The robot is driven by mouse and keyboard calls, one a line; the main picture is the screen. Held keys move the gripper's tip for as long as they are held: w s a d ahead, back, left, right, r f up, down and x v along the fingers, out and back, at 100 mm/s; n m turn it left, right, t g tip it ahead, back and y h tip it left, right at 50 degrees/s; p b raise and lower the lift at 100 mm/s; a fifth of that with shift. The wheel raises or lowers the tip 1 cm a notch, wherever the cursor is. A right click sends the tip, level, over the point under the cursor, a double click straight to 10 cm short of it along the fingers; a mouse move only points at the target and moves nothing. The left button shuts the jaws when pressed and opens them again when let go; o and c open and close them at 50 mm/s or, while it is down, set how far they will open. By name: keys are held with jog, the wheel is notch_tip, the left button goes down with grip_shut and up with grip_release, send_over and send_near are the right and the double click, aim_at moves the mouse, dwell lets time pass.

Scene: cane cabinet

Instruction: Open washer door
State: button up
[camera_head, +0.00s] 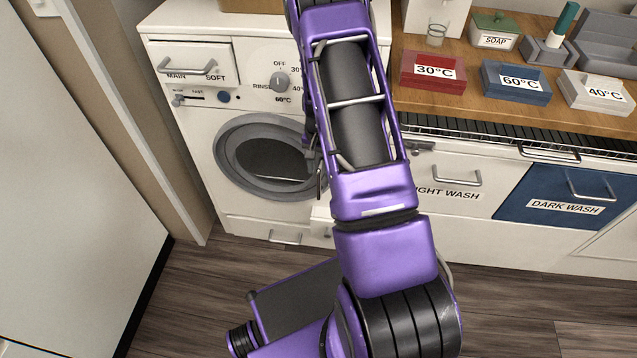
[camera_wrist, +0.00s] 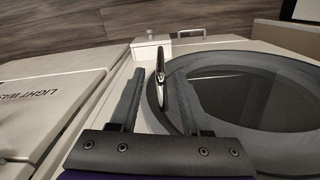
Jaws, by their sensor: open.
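The white washer (camera_head: 185,120) stands at the left in the head view. Its round door (camera_head: 226,158) has a grey ring and dark glass and looks shut; my arm covers its right edge. In the wrist view the door (camera_wrist: 285,65) fills the right side, with a slim metal handle (camera_wrist: 160,84) at its near rim. My gripper (camera_wrist: 157,76) is open and empty, and the handle shows between its two fingers. I cannot tell whether a finger touches it. In the head view my gripper is mostly hidden behind my arm.
A light wash drawer (camera_head: 455,200) and a blue dark wash drawer (camera_head: 560,200) are right of the washer. The counter (camera_head: 470,75) above holds labelled trays. A white panel (camera_head: 60,170) stands at the left. Wooden floor (camera_head: 200,290) is open in front of the washer.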

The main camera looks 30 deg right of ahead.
send_over(319, 199)
jog(key=f, duration=0.6)
jog(key=shift+w+d+f+b, duration=0.15)
jog(key=shift+w+f+b, duration=0.15)
jog(key=shift+w+b, duration=0.05)
jog(key=c, duration=0.7)
grip_shut()
jog(key=shift+d, duration=0.1)
